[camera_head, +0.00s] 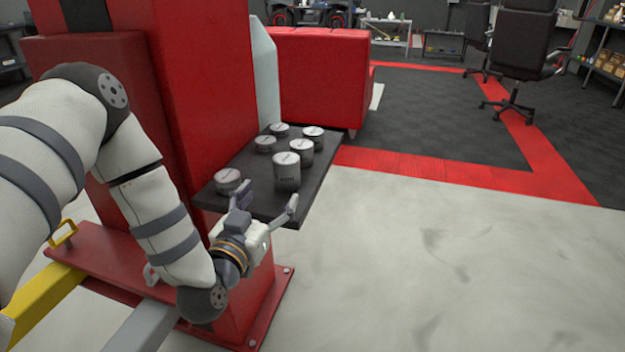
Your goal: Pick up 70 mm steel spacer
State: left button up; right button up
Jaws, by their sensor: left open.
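Several steel cylinders of different heights stand upright on a dark shelf (315,190) fixed to the red post. The tallest, a steel spacer (287,174), stands near the shelf's right front edge; its label is too small to read for sure, so I cannot confirm that it is the 70 mm one. My left gripper (268,200) is open and empty at the front edge of the shelf, just in front of this spacer, with its fingers pointing towards it. A short spacer (228,180) stands to the left of the gripper, partly close behind its left finger. My right gripper is not in view.
Other spacers (301,150) stand close behind the tallest one, towards the shelf's back. The red post (205,90) rises along the shelf's left side. A red block (318,75) stands behind. The pale floor (450,270) to the right is clear.

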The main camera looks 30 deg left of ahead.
aim_at(282, 176)
pick_arm(q)
jog(key=x, duration=0.9)
jog(key=shift+w+a+r+b, duration=0.1)
jog(key=shift+r+b, duration=0.1)
jog(key=shift+b, duration=0.1)
jog(key=c, duration=1.6)
